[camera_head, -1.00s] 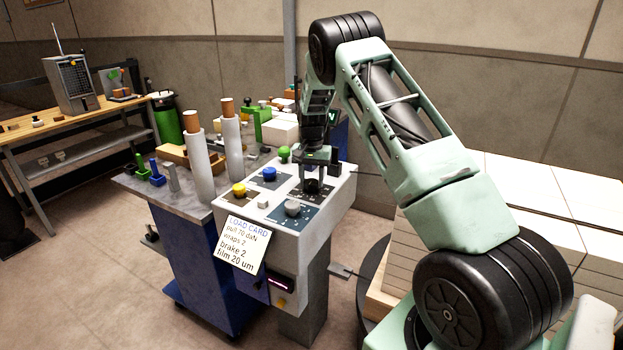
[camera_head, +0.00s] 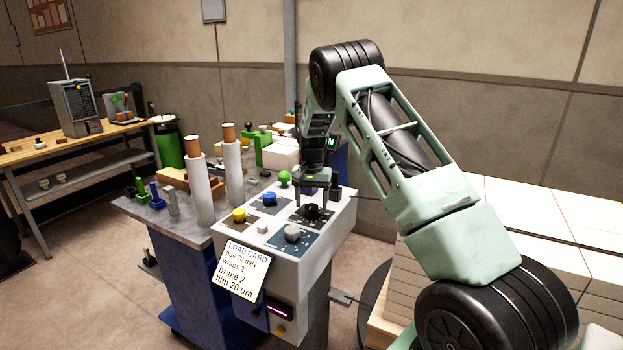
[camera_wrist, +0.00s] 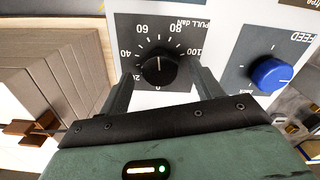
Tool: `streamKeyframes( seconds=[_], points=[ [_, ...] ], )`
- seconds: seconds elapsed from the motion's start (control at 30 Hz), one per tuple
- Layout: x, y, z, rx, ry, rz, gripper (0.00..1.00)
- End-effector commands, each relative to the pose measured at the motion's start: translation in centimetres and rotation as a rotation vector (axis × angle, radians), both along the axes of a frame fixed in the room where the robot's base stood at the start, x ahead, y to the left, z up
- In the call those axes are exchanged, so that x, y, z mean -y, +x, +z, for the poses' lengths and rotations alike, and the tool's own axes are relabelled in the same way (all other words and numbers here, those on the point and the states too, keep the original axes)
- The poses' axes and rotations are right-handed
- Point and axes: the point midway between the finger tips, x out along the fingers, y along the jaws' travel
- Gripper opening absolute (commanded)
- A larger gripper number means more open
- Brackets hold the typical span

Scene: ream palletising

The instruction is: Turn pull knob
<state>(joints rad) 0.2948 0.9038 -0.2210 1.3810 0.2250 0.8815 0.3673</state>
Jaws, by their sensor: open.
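The pull knob (camera_wrist: 158,70) is black and round, on a black dial marked PULL daN. In the wrist view its white line points up, between 60 and 80. It also shows in the head view (camera_head: 312,211) on the slanted top of a light console (camera_head: 338,230). My gripper (camera_head: 318,203) is above it, open. In the wrist view its fingers (camera_wrist: 162,75) stand on either side of the knob with a gap at each side. A load card (camera_head: 242,270) on the console's front reads pull 70 daN, wraps 2, brake 2, film 20 um.
Blue (camera_head: 268,198), yellow (camera_head: 239,215) and grey (camera_head: 292,233) knobs sit close by on the console. A green ball-topped knob (camera_head: 284,178) stands behind. White rolls (camera_head: 233,170) stand to the left, and stacked white reams (camera_head: 550,225) stand at the right.

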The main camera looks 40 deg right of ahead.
Motion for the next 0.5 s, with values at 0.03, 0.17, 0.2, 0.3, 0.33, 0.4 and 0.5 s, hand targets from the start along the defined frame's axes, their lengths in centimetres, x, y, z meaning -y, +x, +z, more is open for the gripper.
streamKeyframes(
  seconds=[0.03,0.17,0.2,0.3,0.33,0.4,0.5],
  points=[
    [0.0,0.1,0.8,0.004,-0.002,0.0,0.65],
    [0.0,0.1,3.3,0.006,-0.002,0.0,0.65],
    [0.0,0.1,4.3,0.007,-0.003,-0.001,0.65],
    [0.1,0.1,6.7,0.007,-0.003,-0.001,0.65],
    [0.1,0.1,7.4,0.006,-0.003,-0.001,0.65],
    [0.1,0.1,9.1,0.006,-0.003,0.0,0.65],
    [0.0,0.1,11.4,0.007,-0.003,0.0,0.65]
  ],
)
